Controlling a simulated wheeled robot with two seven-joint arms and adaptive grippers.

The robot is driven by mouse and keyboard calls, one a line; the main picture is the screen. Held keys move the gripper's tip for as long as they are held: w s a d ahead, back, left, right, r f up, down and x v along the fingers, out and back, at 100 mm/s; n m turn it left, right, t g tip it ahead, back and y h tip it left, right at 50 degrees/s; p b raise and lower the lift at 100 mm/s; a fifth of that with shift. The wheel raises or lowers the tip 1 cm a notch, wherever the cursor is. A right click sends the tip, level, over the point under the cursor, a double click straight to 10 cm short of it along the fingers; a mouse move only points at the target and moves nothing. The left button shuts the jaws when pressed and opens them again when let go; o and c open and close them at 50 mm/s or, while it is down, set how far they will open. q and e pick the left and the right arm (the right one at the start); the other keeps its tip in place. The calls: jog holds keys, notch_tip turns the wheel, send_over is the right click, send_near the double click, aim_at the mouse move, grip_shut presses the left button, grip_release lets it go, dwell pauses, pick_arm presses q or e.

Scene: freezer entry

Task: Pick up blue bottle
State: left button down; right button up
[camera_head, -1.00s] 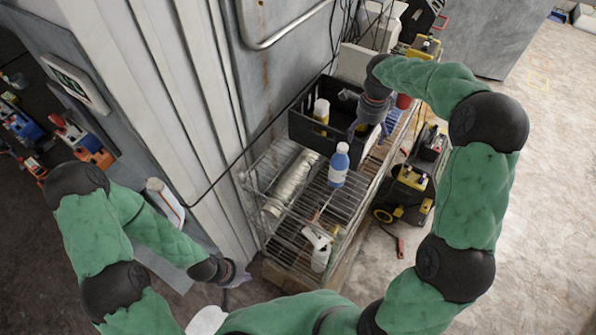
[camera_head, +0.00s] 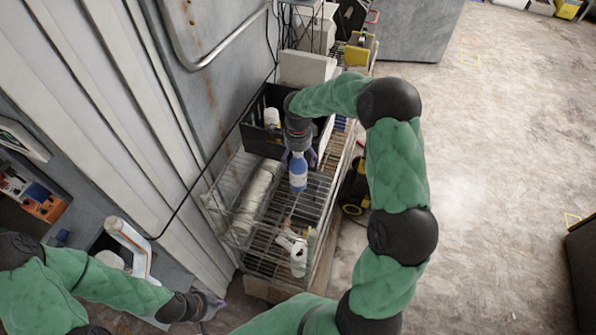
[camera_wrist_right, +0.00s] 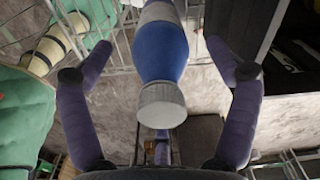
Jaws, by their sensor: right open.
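The blue bottle (camera_head: 298,178) stands on the wire rack shelf (camera_head: 318,200), just in front of the black crate. It has a white label band. In the right wrist view the bottle (camera_wrist_right: 160,55) shows its white cap toward the camera, between the two purple fingers. My right gripper (camera_head: 301,157) is above and around the bottle's upper part in the head view. Its fingers are spread with a gap on each side of the bottle. My left gripper (camera_head: 208,305) hangs low near the wall, far from the bottle; its fingers are too small to read.
The black crate (camera_head: 262,107) behind the bottle holds a white container (camera_head: 271,118). A rolled cream item (camera_head: 258,188) lies left of the bottle and a white spray bottle (camera_head: 297,256) lies nearer. The wall closes the left side; the floor at right is open.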

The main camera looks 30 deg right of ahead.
notch_tip(320, 180, down, 2)
jog(key=c, duration=1.8)
jog(key=shift+r, duration=0.15)
